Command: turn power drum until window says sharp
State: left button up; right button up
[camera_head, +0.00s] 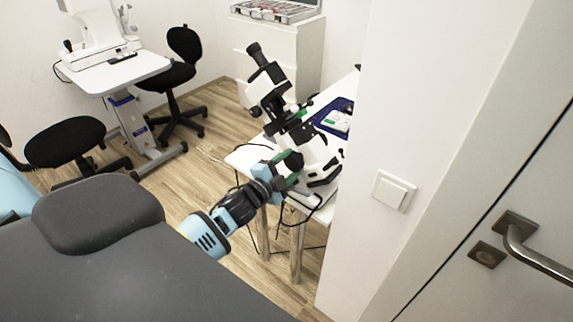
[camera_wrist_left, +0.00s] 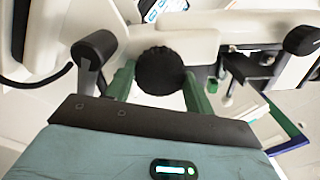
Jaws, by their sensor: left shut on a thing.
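A white and black lensmeter (camera_head: 274,103) stands on the small white table, its eyepiece tilted up to the left. My left gripper (camera_head: 288,164) is at its lower side, arm coming from the left. In the left wrist view its two green fingers (camera_wrist_left: 160,84) are shut on a round black ribbed knob (camera_wrist_left: 160,70), which appears to be the power drum, one finger on each side. A small lit screen (camera_wrist_left: 164,8) shows at the top edge of the wrist view, cut off; I cannot read it or tell whether it is the window. My right gripper is not in view.
A blue tray (camera_head: 316,118) with a white and green item lies behind the lensmeter. A white wall (camera_head: 425,110) and a door handle (camera_head: 535,255) are at right. A grey padded chair (camera_head: 95,265) fills the lower left. Black stools (camera_head: 66,141) stand on the floor.

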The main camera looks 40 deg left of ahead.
pick_arm(q)
jog(key=n+p, duration=0.1)
jog(key=n, duration=0.2)
jog(key=shift+r+n, duration=0.15)
jog(key=shift+n, duration=0.15)
jog(key=n, duration=0.4)
jog(key=shift+p, duration=0.4)
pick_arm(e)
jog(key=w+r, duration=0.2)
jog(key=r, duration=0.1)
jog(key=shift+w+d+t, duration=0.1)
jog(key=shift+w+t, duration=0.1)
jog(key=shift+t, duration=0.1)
pick_arm(q)
jog(key=shift+n, duration=0.4)
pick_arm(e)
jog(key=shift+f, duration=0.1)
pick_arm(q)
jog(key=o, duration=1)
jog(key=shift+s+a, duration=0.2)
jog(key=shift+s, duration=1.75)
jog(key=shift+s+a, duration=0.15)
jog(key=shift+s, duration=1.8)
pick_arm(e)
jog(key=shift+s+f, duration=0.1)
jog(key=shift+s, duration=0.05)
